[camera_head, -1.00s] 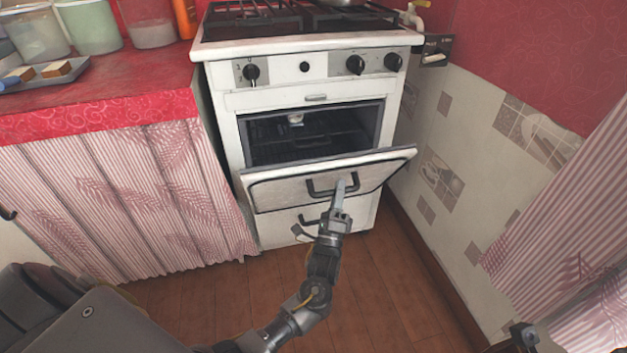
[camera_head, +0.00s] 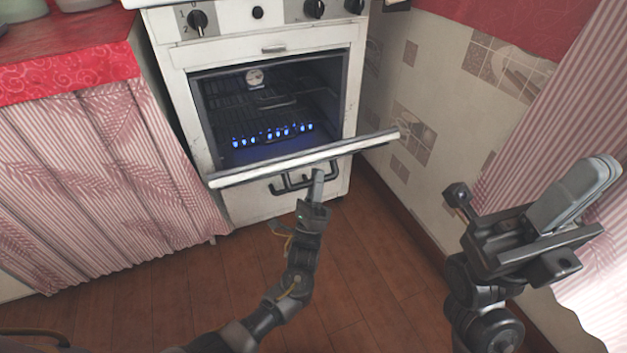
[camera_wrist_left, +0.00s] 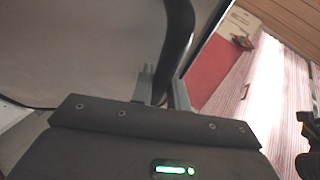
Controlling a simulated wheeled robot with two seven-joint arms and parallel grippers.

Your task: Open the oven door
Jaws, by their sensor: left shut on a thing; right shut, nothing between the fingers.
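The white oven (camera_head: 262,205) stands at the upper middle of the head view. Its door (camera_head: 305,158) is tilted far down, nearly level, with its top edge toward me. The open cavity (camera_head: 270,110) shows racks and a row of blue flames. My left gripper (camera_head: 317,180) is at the door's dark handle (camera_head: 322,172), below the door's edge. In the left wrist view the fingers (camera_wrist_left: 160,92) are shut around the curved dark handle bar (camera_wrist_left: 177,45). My right gripper (camera_head: 594,183) is raised at the right, shut and empty, away from the oven.
A red-topped counter (camera_head: 70,62) with a striped curtain (camera_head: 100,170) stands left of the oven. A tiled wall (camera_head: 440,110) runs close along the right. A second striped curtain (camera_head: 570,110) hangs at the far right. The wooden floor (camera_head: 350,270) before the oven is clear.

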